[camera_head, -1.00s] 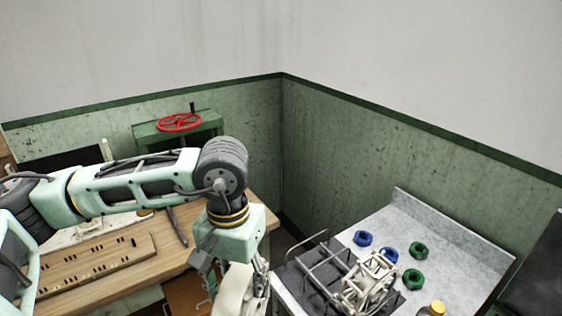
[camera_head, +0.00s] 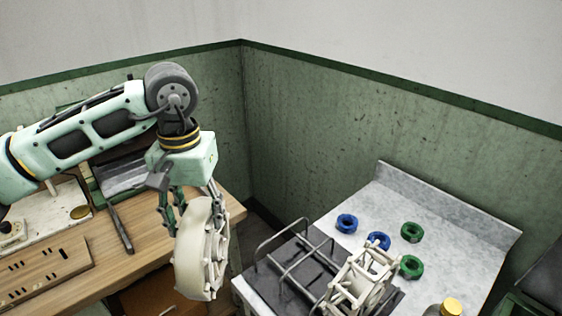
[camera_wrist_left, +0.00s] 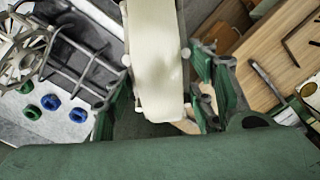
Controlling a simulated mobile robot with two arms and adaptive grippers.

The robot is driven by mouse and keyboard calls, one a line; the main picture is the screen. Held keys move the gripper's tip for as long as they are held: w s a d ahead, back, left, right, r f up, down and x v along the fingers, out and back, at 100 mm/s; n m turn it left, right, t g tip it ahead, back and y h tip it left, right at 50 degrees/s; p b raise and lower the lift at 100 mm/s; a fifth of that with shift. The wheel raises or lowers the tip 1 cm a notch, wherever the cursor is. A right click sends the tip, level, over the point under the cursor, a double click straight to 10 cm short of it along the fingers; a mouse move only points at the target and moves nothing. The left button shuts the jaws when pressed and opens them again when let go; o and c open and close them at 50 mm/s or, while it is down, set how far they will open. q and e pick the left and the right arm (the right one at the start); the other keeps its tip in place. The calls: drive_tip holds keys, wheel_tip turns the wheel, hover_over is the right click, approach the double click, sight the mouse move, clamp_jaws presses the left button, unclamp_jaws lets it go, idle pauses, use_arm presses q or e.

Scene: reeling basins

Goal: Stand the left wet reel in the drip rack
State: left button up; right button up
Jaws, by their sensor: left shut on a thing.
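My left gripper (camera_head: 190,196) is shut on a cream wet reel (camera_head: 201,248), which hangs upright below it beside the wooden table. The reel also shows in the left wrist view (camera_wrist_left: 158,75), between the fingers. The drip rack (camera_head: 292,262), grey wire bars over a dark tray, stands on the stone-topped counter to the right of the held reel, with a gap between them. A second pale reel (camera_head: 357,279) stands at the right part of the rack. My right gripper is not in view.
Two blue rings (camera_head: 346,223) and two green rings (camera_head: 411,232) lie on the counter behind the rack. A yellow-capped bottle (camera_head: 451,307) stands at the lower right. The wooden table (camera_head: 150,233) holds a slotted board (camera_head: 45,270) on the left.

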sight(209, 200)
use_arm(q)
drive_tip(key=w, duration=0.1)
drive_tip(key=w+d+f+n, duration=0.1)
drive_tip(key=w+n+b, duration=0.1)
drive_tip(key=shift+w+d+f, duration=0.15)
drive_tip(key=shift+w+d, duration=0.05)
drive_tip(key=shift+d, duration=0.05)
drive_tip(key=w+d+r+n+t+h+p, duration=0.2)
drive_tip(key=d+r+n+p, duration=0.4)
drive_tip(key=n, duration=0.6)
drive_tip(key=w+d+r+n+t+h+p, duration=0.2)
drive_tip(key=w+d+r+n+p, duration=0.15)
drive_tip(key=d+n+p, duration=0.7)
use_arm(e)
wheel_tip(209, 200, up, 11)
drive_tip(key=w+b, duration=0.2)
drive_tip(key=b, duration=0.1)
use_arm(q)
wheel_tip(209, 200, down, 15)
drive_tip(key=a+n+b, duration=0.2)
drive_tip(key=b, duration=0.7)
drive_tip(key=shift+s+a, duration=0.15)
drive_tip(key=shift+s, duration=0.1)
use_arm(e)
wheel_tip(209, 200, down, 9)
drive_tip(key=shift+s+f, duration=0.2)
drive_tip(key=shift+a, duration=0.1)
use_arm(q)
drive_tip(key=o, duration=1.3)
drive_tip(key=shift+o, duration=0.2)
